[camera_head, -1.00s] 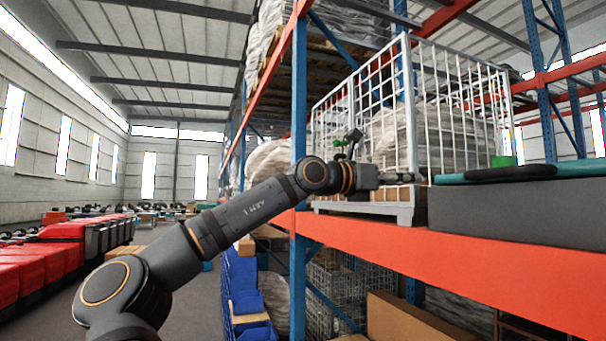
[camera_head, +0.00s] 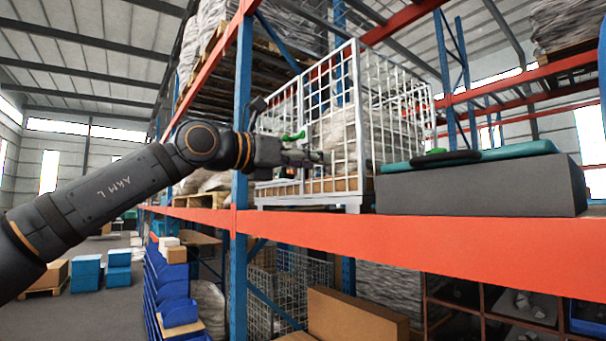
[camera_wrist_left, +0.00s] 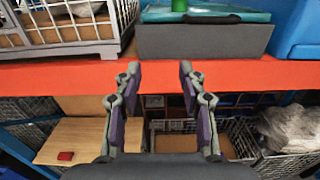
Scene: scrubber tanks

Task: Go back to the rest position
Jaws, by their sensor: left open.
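My left gripper (camera_head: 312,157) reaches in from the left in the head view, in front of the wire cage on the rack. In the left wrist view my left gripper (camera_wrist_left: 158,72) shows two fingers spread apart with nothing between them. The fingertips lie over the orange beam, below the grey box, as seen there. My right gripper is not in view.
An orange rack beam (camera_head: 400,235) and a blue upright (camera_head: 240,150) stand close to my left arm. A white wire cage (camera_head: 345,110) and a grey box (camera_head: 480,190) with a teal lid (camera_head: 520,150) sit on the shelf. Blue bins (camera_head: 175,300) stand below.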

